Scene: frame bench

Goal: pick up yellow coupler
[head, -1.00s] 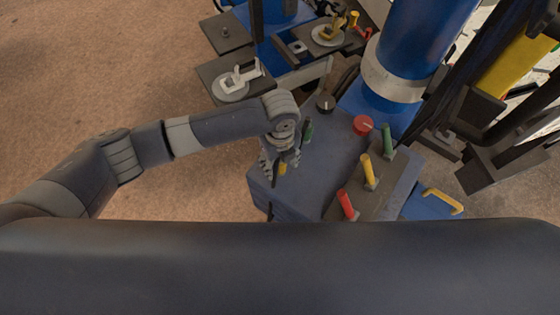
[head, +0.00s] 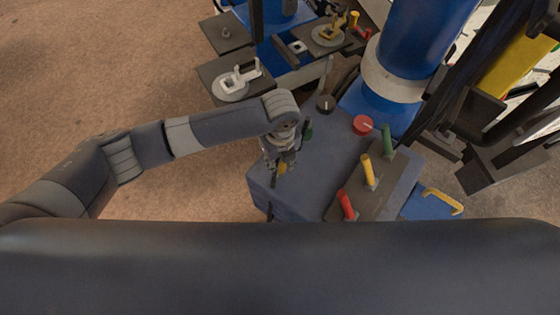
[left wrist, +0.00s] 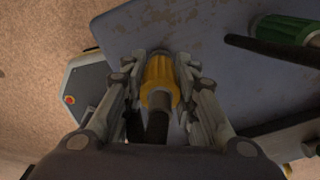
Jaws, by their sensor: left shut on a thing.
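The yellow coupler (left wrist: 160,80) is a ribbed yellow piece with a dark hose end. In the left wrist view it sits between the two fingers of my left gripper (left wrist: 162,88), which is shut on it. In the head view my left gripper (head: 278,165) is low at the left edge of the blue-grey bench block, and a bit of the yellow coupler (head: 283,169) shows beside the fingers. I cannot tell whether the coupler touches the block's top. My right gripper is not in view.
A green coupler (left wrist: 285,30) with a dark hose lies near on the block (head: 325,165). Red (head: 347,204), yellow (head: 368,171) and green (head: 388,139) handles stand on a dark plate to the right. A red knob (head: 363,125) and a black knob (head: 326,104) sit farther back.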

